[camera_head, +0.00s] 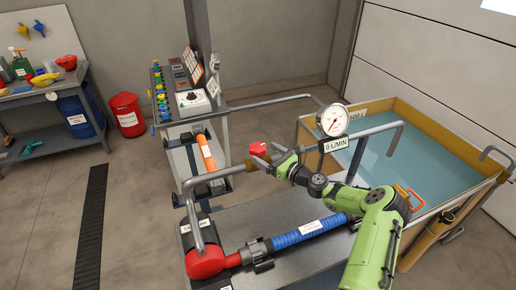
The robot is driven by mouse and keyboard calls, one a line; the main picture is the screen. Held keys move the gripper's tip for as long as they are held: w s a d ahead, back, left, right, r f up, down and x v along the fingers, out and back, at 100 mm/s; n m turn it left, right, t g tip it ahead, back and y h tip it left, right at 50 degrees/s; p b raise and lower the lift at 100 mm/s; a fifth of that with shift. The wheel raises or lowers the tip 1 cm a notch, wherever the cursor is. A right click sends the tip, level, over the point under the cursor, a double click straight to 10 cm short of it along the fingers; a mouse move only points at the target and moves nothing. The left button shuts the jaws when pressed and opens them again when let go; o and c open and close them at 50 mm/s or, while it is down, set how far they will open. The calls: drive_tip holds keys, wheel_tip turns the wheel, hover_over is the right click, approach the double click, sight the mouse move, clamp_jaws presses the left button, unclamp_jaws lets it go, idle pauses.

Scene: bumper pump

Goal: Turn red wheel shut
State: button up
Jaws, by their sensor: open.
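A small red part (258,149), which looks like the red wheel, shows at the middle of the view, at the upper fingertip of my gripper. My gripper (264,157), at the end of my green arm, points left, with its grey jaws open around or just beside the red part. I cannot tell whether the fingers touch it. The wheel's lower side and mount are partly hidden by the gripper. A round dial gauge (333,120) stands to the right, above a plate reading 0 L/MIN (336,144).
A cart with grey rails holds a red pump-like body (205,262) and a blue hose (305,232) below my arm. A water tank (385,165) stands right behind the arm. A panel stand (193,100) is behind left.

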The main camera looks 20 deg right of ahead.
sight(264, 153)
drive_tip(key=x, duration=0.4)
drive_tip(key=shift+w+a, duration=0.1)
drive_tip(key=shift+w, duration=0.2)
drive_tip(key=shift+s, duration=0.1)
drive_tip(key=c, duration=1)
drive_tip(key=shift+o, duration=0.2)
drive_tip(key=shift+r+h+p, duration=0.1)
drive_tip(key=shift+h+p, duration=0.2)
drive_tip(key=shift+p, duration=0.05)
